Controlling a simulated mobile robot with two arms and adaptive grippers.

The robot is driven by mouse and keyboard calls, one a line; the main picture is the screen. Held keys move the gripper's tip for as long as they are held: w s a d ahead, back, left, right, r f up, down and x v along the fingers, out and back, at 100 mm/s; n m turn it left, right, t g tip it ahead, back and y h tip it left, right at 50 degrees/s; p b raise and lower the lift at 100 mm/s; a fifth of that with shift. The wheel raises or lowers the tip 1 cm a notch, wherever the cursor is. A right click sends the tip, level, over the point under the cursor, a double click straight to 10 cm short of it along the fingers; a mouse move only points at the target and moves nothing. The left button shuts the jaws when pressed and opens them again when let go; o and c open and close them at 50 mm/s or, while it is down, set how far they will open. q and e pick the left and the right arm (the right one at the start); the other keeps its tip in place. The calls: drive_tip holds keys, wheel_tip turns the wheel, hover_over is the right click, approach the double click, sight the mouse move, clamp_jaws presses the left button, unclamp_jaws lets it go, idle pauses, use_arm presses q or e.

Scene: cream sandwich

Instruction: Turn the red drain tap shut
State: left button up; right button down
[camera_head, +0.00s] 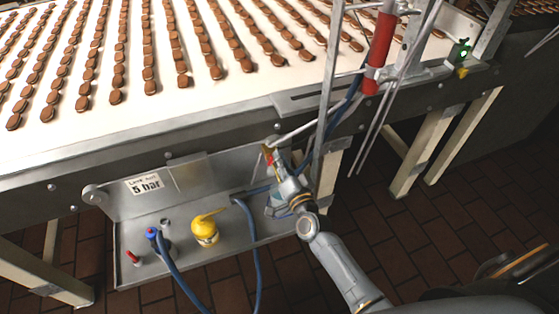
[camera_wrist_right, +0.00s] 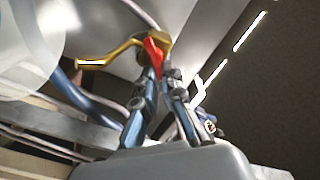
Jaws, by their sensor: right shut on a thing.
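The red drain tap (camera_wrist_right: 153,54) shows as a small red lever by a brass fitting (camera_wrist_right: 95,62) in the right wrist view. In the head view the red tap (camera_head: 268,154) is a small patch beneath the conveyor's front edge. My right gripper (camera_wrist_right: 161,76) is shut on the red lever, its fingertips on either side of it. In the head view my right gripper (camera_head: 275,165) reaches up to the tap from the lower right and partly covers it. My left gripper is in neither view.
The white conveyor (camera_head: 215,95) carries rows of brown biscuits above. Blue hoses (camera_head: 247,225) run close by my right arm. An upright metal post (camera_head: 328,90) stands near my gripper.

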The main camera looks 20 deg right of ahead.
drive_tip(key=shift+d+f+m+b, duration=0.1)
drive_tip(key=shift+f+m+b, duration=0.25)
drive_tip(key=shift+m, duration=1.05)
drive_tip(key=shift+d+f+m+b, duration=0.1)
drive_tip(key=shift+m+b, duration=0.4)
drive_tip(key=shift+m, duration=0.9)
drive_tip(key=shift+d+f+m+b, duration=0.1)
drive_tip(key=shift+f+m+b, duration=0.25)
drive_tip(key=shift+m, duration=1.05)
drive_tip(key=shift+r, duration=0.1)
drive_tip(key=c, duration=1.5)
unclamp_jaws()
